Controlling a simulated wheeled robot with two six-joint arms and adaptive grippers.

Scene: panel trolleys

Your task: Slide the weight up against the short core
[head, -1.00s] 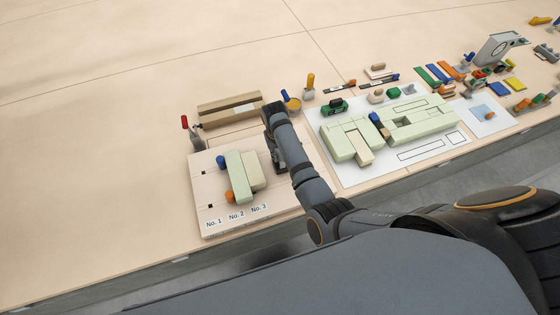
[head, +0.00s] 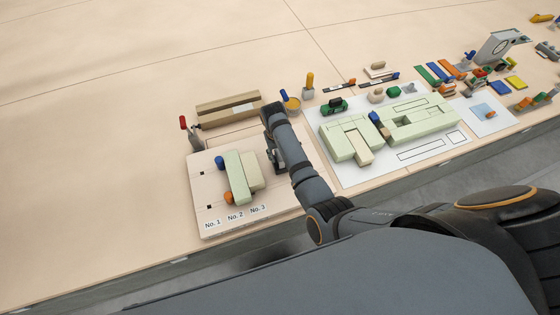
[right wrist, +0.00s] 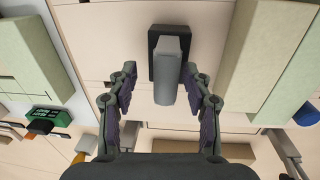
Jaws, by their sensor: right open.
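The weight (right wrist: 170,65), a grey upright grip on a dark block, stands on the pale board (head: 215,215); in the head view my right arm hides most of it. My right gripper (right wrist: 162,92) is open above the board, its fingers on either side of the grey grip; I cannot tell whether they touch it. The short core, a beige block (head: 254,170), lies beside a longer pale green block (head: 238,178), left of my gripper. In the right wrist view a beige block (right wrist: 258,35) stands right of the weight, with bare board between them. My left gripper is out of view.
A blue knob (head: 220,161) and an orange knob (head: 229,197) are by the green block. A long brown box (head: 230,109) lies behind the board. Pale green blocks (head: 338,141) stand on a white sheet to the right.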

